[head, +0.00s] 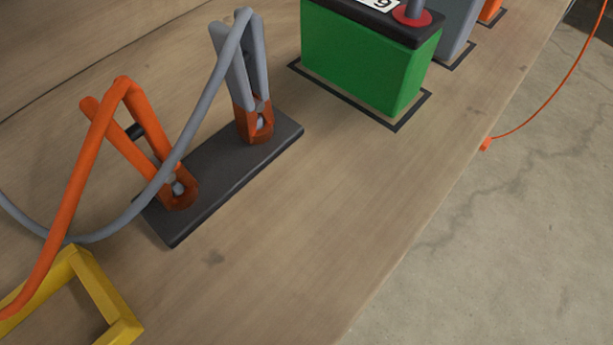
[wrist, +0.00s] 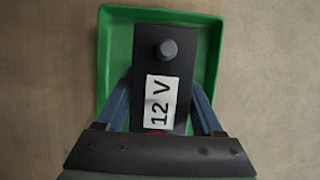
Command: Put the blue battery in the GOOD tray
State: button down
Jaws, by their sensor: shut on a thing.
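In the wrist view, my gripper (wrist: 160,92) is shut on a battery (wrist: 182,65), with one finger on each side. The battery's dark top carries a white "12 V" label, a grey terminal post and a bit of red near my gripper. I see it from above, so its body colour is mostly hidden. A green tray (wrist: 214,50) lies under the battery, which is within its outline. I cannot tell whether the battery touches the tray floor. No GOOD marking shows on the tray. Neither my gripper nor the tray is in the head view.
In the head view, a green battery (head: 362,60) stands in a dark outline on the wooden bench (head: 300,235), with a grey one (head: 457,28) behind. Orange and grey cable clamps (head: 178,190) stand on a dark plate. A yellow frame (head: 105,300) is lower left. The bench edge drops right.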

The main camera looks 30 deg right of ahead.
jog(key=shift+w+f+b, duration=0.2)
jog(key=shift+f+b, duration=0.8)
jog(key=shift+f, duration=0.75)
jog(key=shift+f, duration=0.1)
grip_release()
jog(key=shift+s+f, duration=0.15)
jog(key=p+v, duration=0.6)
jog(key=v, duration=0.6)
jog(key=shift+d, duration=0.1)
